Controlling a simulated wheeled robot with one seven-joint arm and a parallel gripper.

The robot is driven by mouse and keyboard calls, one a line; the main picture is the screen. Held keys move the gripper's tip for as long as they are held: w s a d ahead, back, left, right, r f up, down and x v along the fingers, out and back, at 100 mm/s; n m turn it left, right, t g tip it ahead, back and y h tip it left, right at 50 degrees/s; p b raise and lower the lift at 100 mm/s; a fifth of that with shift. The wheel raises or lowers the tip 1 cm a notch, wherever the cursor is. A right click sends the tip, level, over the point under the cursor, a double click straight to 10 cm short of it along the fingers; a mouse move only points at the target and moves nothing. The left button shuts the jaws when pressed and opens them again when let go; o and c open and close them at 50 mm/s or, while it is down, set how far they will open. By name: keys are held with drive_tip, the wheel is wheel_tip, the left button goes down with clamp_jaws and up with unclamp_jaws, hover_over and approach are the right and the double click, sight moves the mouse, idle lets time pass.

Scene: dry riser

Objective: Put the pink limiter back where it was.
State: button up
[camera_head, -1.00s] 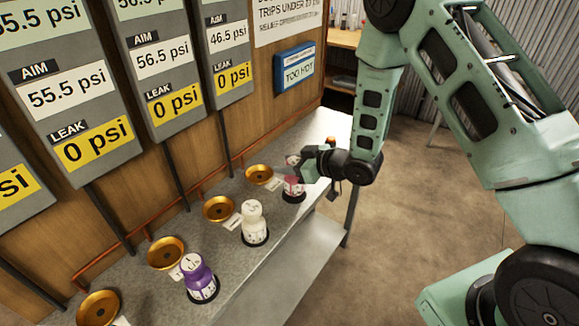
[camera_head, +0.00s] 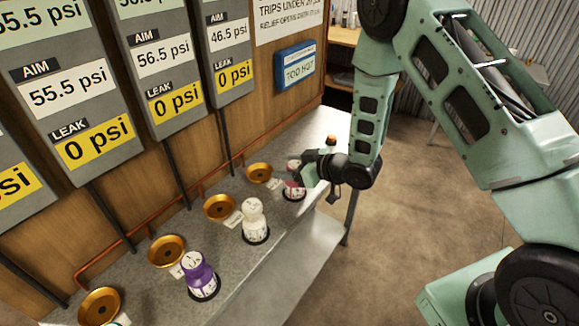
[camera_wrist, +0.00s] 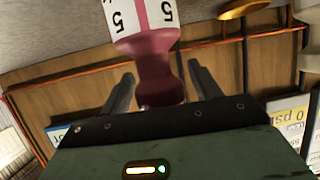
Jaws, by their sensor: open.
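The pink limiter (camera_head: 294,192) stands on the grey bench at its far end, partly hidden by my gripper (camera_head: 290,178). In the wrist view the pink limiter (camera_wrist: 157,68) shows a white numbered band and a narrower pink neck. My gripper (camera_wrist: 162,88) is open, with one finger on each side of the neck and visible gaps beside it. The nearest brass cup (camera_head: 259,171) is just behind and left of the limiter and looks empty. A white limiter (camera_head: 254,222) and a purple limiter (camera_head: 201,275) stand upright nearer the camera.
More brass cups stand along the wall side: one by the white limiter (camera_head: 219,207), one by the purple limiter (camera_head: 166,250), and one nearest the camera (camera_head: 99,306). Grey gauge panels (camera_head: 160,120) and a copper pipe (camera_head: 128,240) line the wall. The floor (camera_head: 400,240) at right is open.

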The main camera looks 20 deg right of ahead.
drive_tip(key=b+v, duration=0.3)
drive_tip(key=v, duration=0.9)
drive_tip(key=s+a+r+g+h, duration=0.4)
drive_tip(key=a+h, duration=0.1)
drive_tip(key=a, duration=0.3)
drive_tip(key=s+a+r+g+h, duration=0.1)
drive_tip(key=s+a+r+g, duration=0.1)
drive_tip(key=s, duration=0.9)
drive_tip(key=s+a+r+g+h, duration=0.2)
drive_tip(key=s+r+g, duration=0.2)
drive_tip(key=s, duration=0.7)
drive_tip(key=shift+a+r, duration=0.2)
drive_tip(key=shift+a, duration=0.15)
